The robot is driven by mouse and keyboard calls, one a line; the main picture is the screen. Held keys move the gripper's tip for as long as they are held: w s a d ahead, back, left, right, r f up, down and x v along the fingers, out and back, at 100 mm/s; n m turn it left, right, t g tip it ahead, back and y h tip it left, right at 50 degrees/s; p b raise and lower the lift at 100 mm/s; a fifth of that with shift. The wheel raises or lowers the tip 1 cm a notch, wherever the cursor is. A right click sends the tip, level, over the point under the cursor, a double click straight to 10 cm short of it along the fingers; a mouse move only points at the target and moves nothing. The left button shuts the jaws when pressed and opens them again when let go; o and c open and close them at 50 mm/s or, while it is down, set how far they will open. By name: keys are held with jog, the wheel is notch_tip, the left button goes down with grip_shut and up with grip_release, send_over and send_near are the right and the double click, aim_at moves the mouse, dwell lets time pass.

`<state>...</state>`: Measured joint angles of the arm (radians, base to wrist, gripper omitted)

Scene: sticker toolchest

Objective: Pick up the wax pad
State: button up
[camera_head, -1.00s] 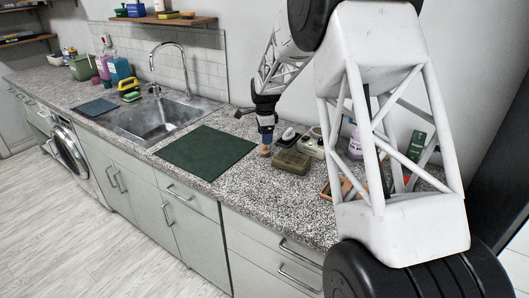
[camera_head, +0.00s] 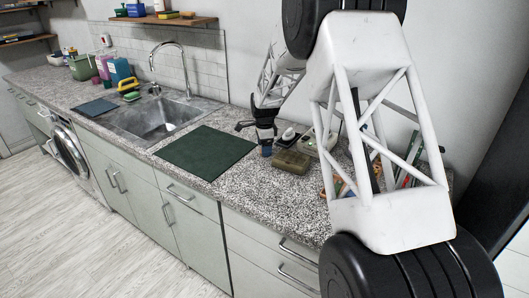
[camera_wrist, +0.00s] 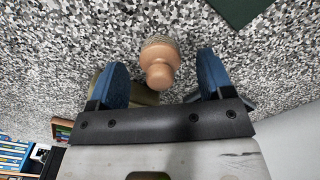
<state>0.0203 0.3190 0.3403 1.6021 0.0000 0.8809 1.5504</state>
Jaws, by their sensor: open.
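I take the wax pad to be the small round tan piece with a knob (camera_wrist: 160,62), which shows in the wrist view on the speckled counter. It lies between the blue fingers of my gripper (camera_wrist: 162,72), with a visible gap on each side. In the head view my gripper (camera_head: 266,151) points down at the counter, right of the dark green mat, and hides the pad. My gripper is open and holds nothing. Whether the fingertips touch the counter cannot be told.
An olive block (camera_head: 291,162) sits close to the right of my gripper, with a dark-and-white item (camera_head: 288,138) behind it. The dark green mat (camera_head: 205,152) lies flat to the left, beside the sink (camera_head: 155,120). The counter in front is clear.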

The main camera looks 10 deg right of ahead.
jog(key=shift+f, duration=0.85)
jog(key=c, duration=1.1)
jog(key=shift+r, duration=0.15)
jog(key=shift+r, duration=1.5)
jog(key=shift+s+r, duration=0.2)
jog(key=shift+s, duration=0.15)
jog(key=s, duration=0.5)
jog(key=s+r, duration=0.1)
jog(key=s, duration=0.9)
jog(key=shift+s+a+r, duration=0.15)
jog(key=shift+a, duration=0.05)
